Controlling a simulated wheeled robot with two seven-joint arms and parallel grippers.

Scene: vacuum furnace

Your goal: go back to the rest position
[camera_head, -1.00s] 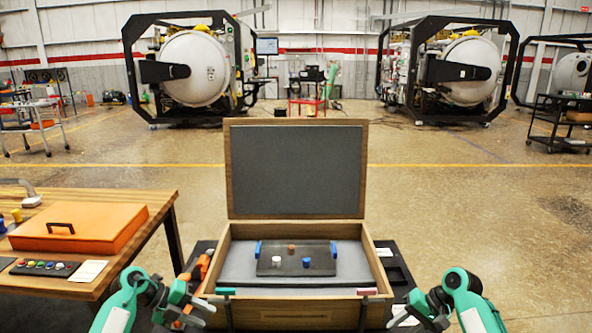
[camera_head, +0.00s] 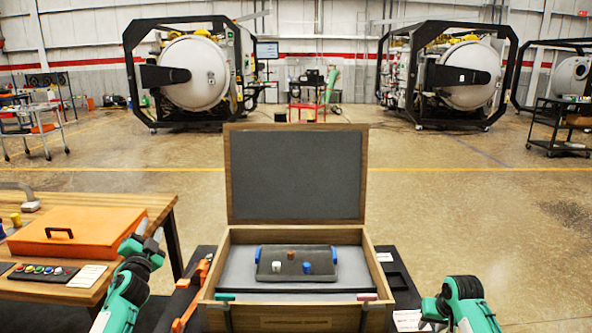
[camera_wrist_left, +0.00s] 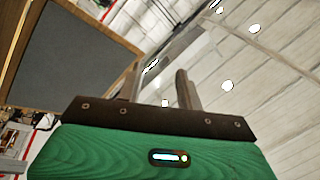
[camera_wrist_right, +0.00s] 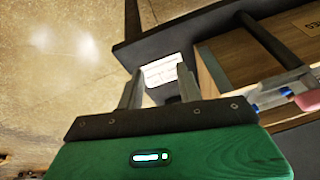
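My left gripper (camera_head: 149,235) is raised, fingers pointing up, in front of the left table and left of the wooden case. Its fingers also show in the left wrist view (camera_wrist_left: 168,88), apart and with nothing between them. My right gripper (camera_wrist_right: 158,82) is open and empty in the right wrist view, beside the case's front right corner. In the head view it is mostly hidden at the bottom edge, beside my green right arm (camera_head: 467,300).
The open wooden case (camera_head: 295,322) stands ahead, its lid (camera_head: 295,175) upright. Inside lies a dark tray (camera_head: 290,270) with blue handles and small white, brown and blue pieces. The left table (camera_head: 165,215) carries an orange box (camera_head: 85,230).

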